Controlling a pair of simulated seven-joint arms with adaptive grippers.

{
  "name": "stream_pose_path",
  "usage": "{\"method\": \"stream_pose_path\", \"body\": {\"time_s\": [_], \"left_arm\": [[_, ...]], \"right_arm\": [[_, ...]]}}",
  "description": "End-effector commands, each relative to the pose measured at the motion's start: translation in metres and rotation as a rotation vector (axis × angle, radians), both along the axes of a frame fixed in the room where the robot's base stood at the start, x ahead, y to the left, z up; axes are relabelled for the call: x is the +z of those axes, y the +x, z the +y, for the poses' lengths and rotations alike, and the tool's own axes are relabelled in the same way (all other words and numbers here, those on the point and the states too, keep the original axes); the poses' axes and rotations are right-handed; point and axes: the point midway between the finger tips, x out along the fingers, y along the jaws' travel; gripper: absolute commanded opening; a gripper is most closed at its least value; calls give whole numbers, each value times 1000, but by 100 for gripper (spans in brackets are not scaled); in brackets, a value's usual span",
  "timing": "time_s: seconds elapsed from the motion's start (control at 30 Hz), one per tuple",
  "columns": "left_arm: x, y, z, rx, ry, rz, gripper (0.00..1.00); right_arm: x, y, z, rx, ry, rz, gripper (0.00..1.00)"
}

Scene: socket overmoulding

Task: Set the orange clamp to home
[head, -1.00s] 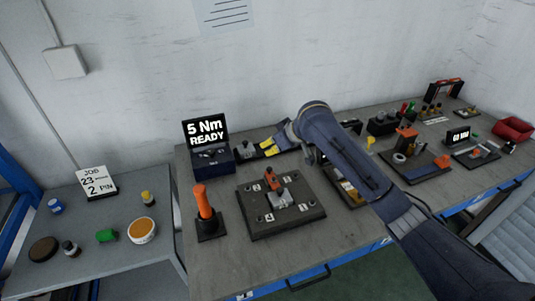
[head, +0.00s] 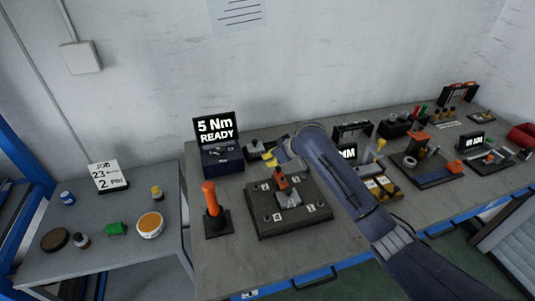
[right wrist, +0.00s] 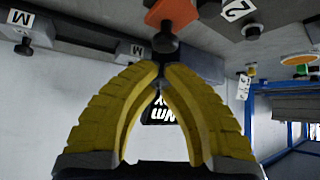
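The orange clamp (head: 281,182) stands on a grey block in the middle of a dark square plate (head: 262,229) in the head view. My right gripper (head: 271,159) comes in from the right, just behind and above the clamp. In the right wrist view an orange part with a black knob (right wrist: 165,42) is just beyond the tips of my yellow fingers (right wrist: 160,67). The fingertips are nearly together, with nothing clearly held. I cannot tell whether they touch the knob. My left gripper is not in view.
A display box (head: 221,160) reading "5 Nm READY" is behind. More fixtures fill the bench to the right. A side table (head: 135,255) at left holds small parts.

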Motion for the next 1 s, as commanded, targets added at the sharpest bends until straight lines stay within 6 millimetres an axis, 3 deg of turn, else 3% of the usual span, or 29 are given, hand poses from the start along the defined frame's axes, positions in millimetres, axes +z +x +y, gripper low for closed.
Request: {"method": "stream_pose_path", "body": {"time_s": [0.67,1.0], "left_arm": [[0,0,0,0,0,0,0],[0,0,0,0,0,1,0]], "right_arm": [[-3,-10,-9,-1,-1,-1,0],[-5,-31,-18,-1,-2,1,0]]}}
